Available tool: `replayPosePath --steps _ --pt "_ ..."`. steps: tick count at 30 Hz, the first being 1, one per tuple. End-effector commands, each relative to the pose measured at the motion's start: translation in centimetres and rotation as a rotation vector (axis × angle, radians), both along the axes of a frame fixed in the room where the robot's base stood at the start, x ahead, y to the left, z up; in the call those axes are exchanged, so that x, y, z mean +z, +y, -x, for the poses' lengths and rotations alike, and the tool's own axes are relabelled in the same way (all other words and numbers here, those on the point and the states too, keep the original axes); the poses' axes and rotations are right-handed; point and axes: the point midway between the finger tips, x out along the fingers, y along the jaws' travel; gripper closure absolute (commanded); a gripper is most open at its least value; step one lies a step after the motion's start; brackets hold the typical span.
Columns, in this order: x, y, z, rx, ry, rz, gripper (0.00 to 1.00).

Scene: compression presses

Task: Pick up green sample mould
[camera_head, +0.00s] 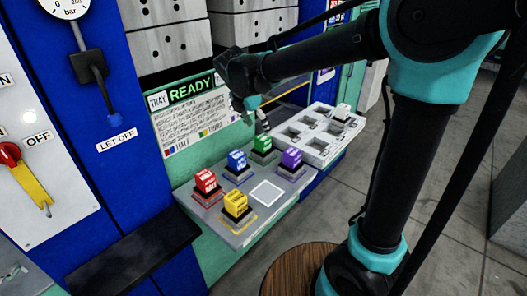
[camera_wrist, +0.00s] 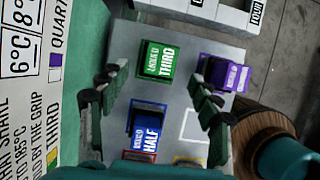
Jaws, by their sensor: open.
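The green sample mould (camera_head: 263,143) stands on the grey shelf (camera_head: 215,217) at its back edge, beside the white tray. In the wrist view the green mould (camera_wrist: 160,61), lettered "THIRD", lies ahead of the fingertips and between their lines. My gripper (camera_wrist: 152,80) is open and empty above the shelf, one finger on each side of the blue mould (camera_wrist: 147,128). In the head view my gripper (camera_head: 255,110) hangs just above and behind the green mould. I cannot tell the exact height gap.
A purple mould (camera_head: 292,158) stands close to the right of the green one. Red (camera_head: 205,182) and yellow (camera_head: 235,204) moulds stand nearer. A white tray (camera_head: 318,148) with square recesses sits beyond, and the press panel (camera_head: 195,110) rises at left.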

Motion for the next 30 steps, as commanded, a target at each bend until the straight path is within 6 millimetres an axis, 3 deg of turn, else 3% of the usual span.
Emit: replayPosePath --steps 3,11,19,30 --pt "-1.6 -0.4 -0.6 -0.002 0.000 -0.001 0.36" --pt "-3.2 -0.8 -1.0 -0.001 0.000 0.000 0.36" --pt "-6.6 -1.6 -2.0 -0.002 0.000 -0.001 0.36" --pt "-7.4 -1.9 -2.2 -0.001 0.000 0.000 0.39"
